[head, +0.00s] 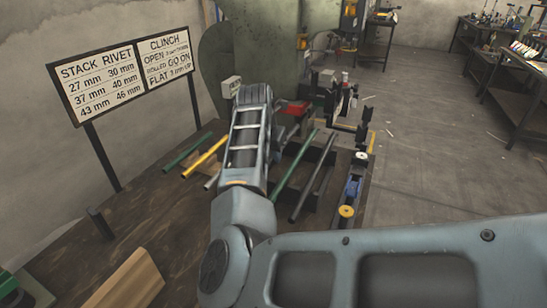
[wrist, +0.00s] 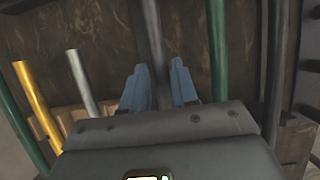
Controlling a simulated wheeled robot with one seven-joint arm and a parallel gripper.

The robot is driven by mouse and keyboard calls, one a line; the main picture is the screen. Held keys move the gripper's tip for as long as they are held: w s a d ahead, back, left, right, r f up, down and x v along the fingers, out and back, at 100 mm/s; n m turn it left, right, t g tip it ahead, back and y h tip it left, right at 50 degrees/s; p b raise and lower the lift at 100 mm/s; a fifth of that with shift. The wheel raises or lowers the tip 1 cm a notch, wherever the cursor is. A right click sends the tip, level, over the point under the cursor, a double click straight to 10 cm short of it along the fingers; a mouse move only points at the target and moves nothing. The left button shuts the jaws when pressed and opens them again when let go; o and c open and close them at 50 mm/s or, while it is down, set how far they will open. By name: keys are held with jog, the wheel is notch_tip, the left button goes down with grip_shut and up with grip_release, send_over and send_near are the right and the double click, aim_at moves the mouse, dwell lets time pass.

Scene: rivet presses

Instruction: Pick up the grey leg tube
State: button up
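My gripper (wrist: 158,68) is open in the wrist view, its two blue-grey fingers apart. A dark grey tube (wrist: 153,30) runs up the picture in line with the gap between the fingers. I cannot tell whether it lies between them or below, and no contact shows. In the head view my arm hides this tube and my gripper. Other greyish tubes are a pale silver one (wrist: 82,80), also in the head view (head: 212,181), and a dark one (wrist: 275,75) at the right, also in the head view (head: 313,178). Which is the leg tube is unclear.
A yellow tube (wrist: 36,95) lies left of the silver one. A wooden block (head: 128,282) lies on the bench's near left. A sign (head: 103,86) stands behind.

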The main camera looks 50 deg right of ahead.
grip_shut()
jog(key=shift+r, duration=0.2)
